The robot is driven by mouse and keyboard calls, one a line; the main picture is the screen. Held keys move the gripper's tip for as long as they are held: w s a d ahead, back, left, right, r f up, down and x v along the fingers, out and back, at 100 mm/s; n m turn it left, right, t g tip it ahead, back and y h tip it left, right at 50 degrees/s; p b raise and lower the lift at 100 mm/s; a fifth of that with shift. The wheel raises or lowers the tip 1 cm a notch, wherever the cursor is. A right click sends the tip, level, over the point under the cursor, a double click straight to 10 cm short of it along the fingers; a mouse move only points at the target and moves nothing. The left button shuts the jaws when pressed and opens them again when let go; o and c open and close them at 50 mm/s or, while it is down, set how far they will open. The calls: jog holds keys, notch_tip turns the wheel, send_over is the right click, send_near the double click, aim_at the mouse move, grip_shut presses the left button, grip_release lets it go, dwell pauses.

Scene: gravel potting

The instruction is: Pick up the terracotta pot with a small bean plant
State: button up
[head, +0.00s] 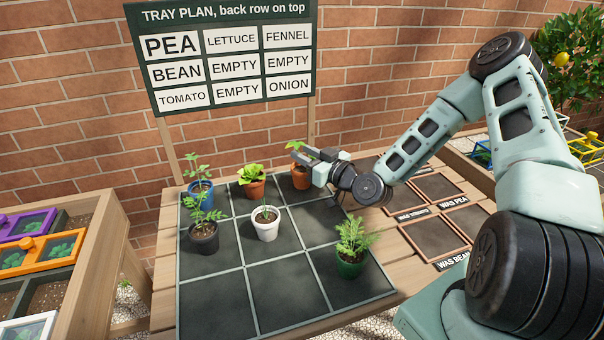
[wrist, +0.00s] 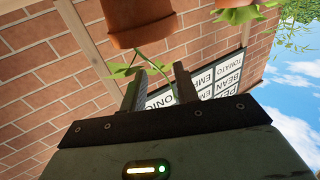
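A terracotta pot (head: 301,180) with a small plant (head: 296,146) stands in the back right cell of the dark tray (head: 293,237). The plant has a thin stem and a few broad leaves, like a bean. My gripper (head: 302,158) is open, level with the plant and above the pot's rim, hiding part of the plant. In the wrist view the pot (wrist: 138,22) appears inverted at the top. Its leaves (wrist: 121,71) and stem reach close to my two spread fingers (wrist: 160,70). I cannot tell whether they touch.
A terracotta lettuce pot (head: 252,188) stands just left. A blue pot (head: 201,192), black pot (head: 204,238), white pot (head: 265,227) and green pot (head: 351,264) share the tray. A sign (head: 228,55) stands behind. Empty labelled squares (head: 437,236) lie right.

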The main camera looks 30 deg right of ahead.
aim_at(297, 164)
jog(key=shift+x, duration=1.75)
jog(key=shift+d, duration=0.15)
grip_shut()
